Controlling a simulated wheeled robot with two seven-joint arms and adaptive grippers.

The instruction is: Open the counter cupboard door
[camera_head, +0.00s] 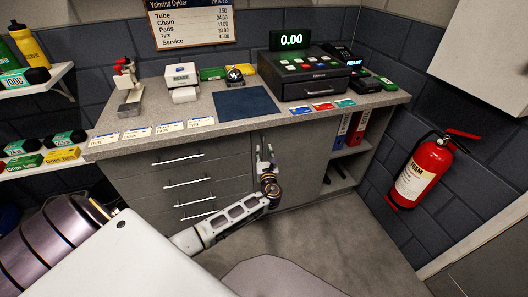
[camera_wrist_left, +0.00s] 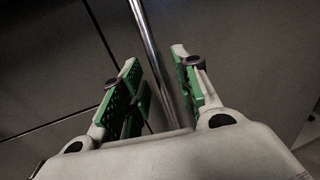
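The grey counter cupboard door (camera_head: 305,158) is the flat panel right of the drawers under the counter, and it looks shut. Its handle, an upright shiny metal bar (camera_wrist_left: 148,42), shows in the left wrist view, running down between the two green-padded fingers. My left gripper (camera_head: 265,146) is in front of the door's left part; in the left wrist view it (camera_wrist_left: 158,62) is open, with one finger on each side of the bar and visible gaps. In the head view the gripper largely hides the handle. My right gripper is not in view.
Drawers with horizontal handles (camera_head: 188,182) are left of the door. An open shelf with binders (camera_head: 357,127) is to its right. A red fire extinguisher (camera_head: 422,172) hangs on the right wall. The counter (camera_head: 225,133) carries a cash register (camera_head: 305,74). The floor (camera_head: 340,235) before the door is clear.

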